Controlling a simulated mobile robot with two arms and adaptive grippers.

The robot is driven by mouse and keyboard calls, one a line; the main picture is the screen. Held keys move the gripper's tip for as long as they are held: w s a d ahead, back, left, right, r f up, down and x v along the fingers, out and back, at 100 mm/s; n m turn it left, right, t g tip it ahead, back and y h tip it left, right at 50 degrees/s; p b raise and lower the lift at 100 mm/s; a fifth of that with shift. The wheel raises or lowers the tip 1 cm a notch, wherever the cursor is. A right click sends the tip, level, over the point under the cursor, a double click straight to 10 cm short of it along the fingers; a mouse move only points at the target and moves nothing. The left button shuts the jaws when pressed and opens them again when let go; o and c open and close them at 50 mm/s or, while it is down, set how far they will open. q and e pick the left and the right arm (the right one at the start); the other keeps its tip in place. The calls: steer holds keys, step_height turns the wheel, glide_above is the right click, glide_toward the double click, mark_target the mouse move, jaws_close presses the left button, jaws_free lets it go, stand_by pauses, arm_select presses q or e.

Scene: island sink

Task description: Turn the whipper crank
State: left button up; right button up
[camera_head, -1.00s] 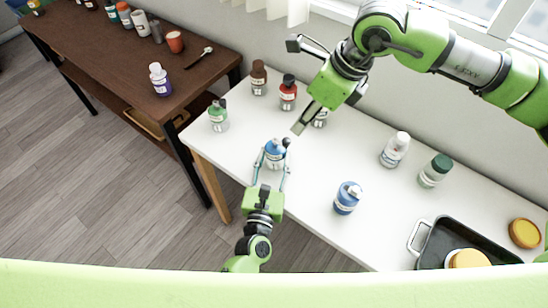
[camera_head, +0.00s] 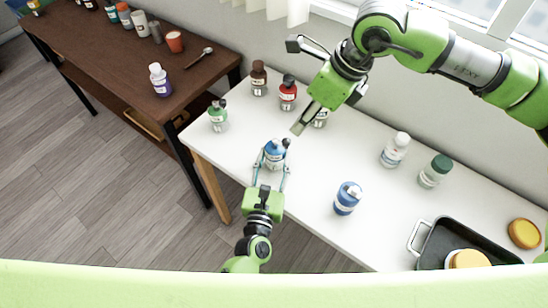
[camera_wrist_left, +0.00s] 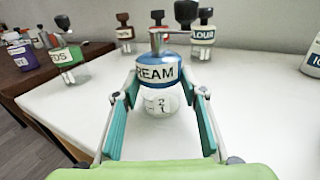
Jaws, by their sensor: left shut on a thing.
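A whipper jar (camera_head: 275,157) with a blue band stands upright on the white table. In the left wrist view the jar (camera_wrist_left: 158,70) reads "REAM", and its metal crank carries a dark knob (camera_wrist_left: 186,12) at the top right. My left gripper (camera_head: 274,165) is shut on the jar, one finger on each side; its fingers also show in the left wrist view (camera_wrist_left: 163,98). My right gripper (camera_head: 297,87) is open and empty, with its fingers spread above the table behind and right of the jar.
A green jar (camera_head: 218,117), a brown jar (camera_head: 258,79) and a red jar (camera_head: 288,93) stand behind. A blue-white jar (camera_head: 347,198), white bottle (camera_head: 394,151) and green-capped bottle (camera_head: 434,171) stand right. A dark tray (camera_head: 488,238) lies at the right.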

mark_target(286, 140)
stand_by(0.4)
steer(key=shift+o, duration=0.8)
steer(key=shift+w+a+r+m+g+h, duration=0.6)
steer(key=shift+w+a+r+g+h, duration=0.45)
steer(key=shift+a+h, duration=0.8)
step_height(286, 140, down, 12)
steer(key=shift+r, duration=0.25)
jaws_close()
